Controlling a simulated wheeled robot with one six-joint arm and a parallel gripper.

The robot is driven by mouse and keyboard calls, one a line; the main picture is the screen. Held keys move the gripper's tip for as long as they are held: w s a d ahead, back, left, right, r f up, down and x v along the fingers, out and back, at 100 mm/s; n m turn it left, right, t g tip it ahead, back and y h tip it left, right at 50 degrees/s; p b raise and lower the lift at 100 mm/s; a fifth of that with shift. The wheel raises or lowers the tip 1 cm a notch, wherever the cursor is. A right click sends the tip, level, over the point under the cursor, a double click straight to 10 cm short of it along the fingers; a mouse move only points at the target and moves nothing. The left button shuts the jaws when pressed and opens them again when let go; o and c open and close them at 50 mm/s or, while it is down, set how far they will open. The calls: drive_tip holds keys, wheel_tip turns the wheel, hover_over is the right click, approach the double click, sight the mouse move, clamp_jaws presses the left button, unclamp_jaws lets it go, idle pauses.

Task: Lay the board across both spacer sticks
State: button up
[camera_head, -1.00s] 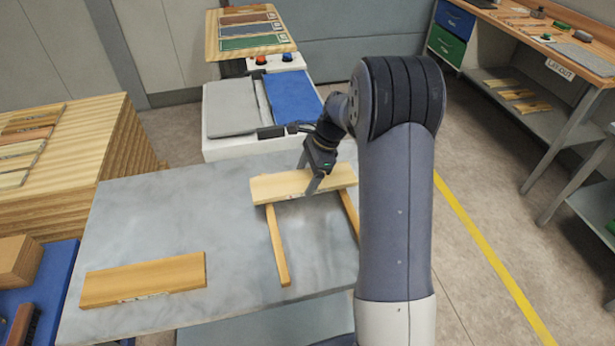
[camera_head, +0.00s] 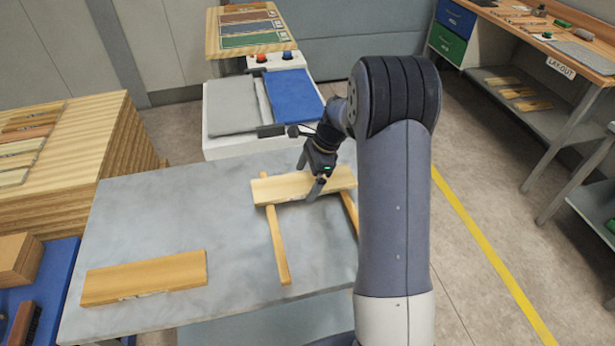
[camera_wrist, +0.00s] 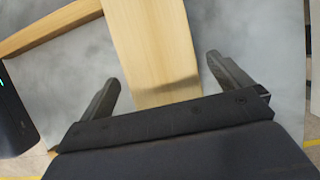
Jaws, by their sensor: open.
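A pale wooden board (camera_head: 285,188) lies across the far parts of two thin spacer sticks. The left stick (camera_head: 279,250) is in plain view; the right stick (camera_head: 350,213) is partly hidden by my arm. My gripper (camera_head: 312,178) is over the board, its fingers on either side of the board's long edges. In the wrist view the board (camera_wrist: 155,40) passes between the open fingers of my gripper (camera_wrist: 168,85), with gaps on both sides. One stick (camera_wrist: 45,32) shows there, crossing beneath the board. A second wooden board (camera_head: 145,278) lies flat at the table's front left.
The grey table (camera_head: 180,215) is clear between the second board and the sticks. A white machine (camera_head: 215,148) with a blue pad (camera_head: 293,98) stands behind it. Stacked wood (camera_head: 125,140) is at left, a blue surface (camera_head: 55,265) at front left, and a workbench (camera_head: 560,45) at right.

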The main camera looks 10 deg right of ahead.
drive_tip(key=b+v, duration=0.1)
drive_tip(key=v, duration=1.1)
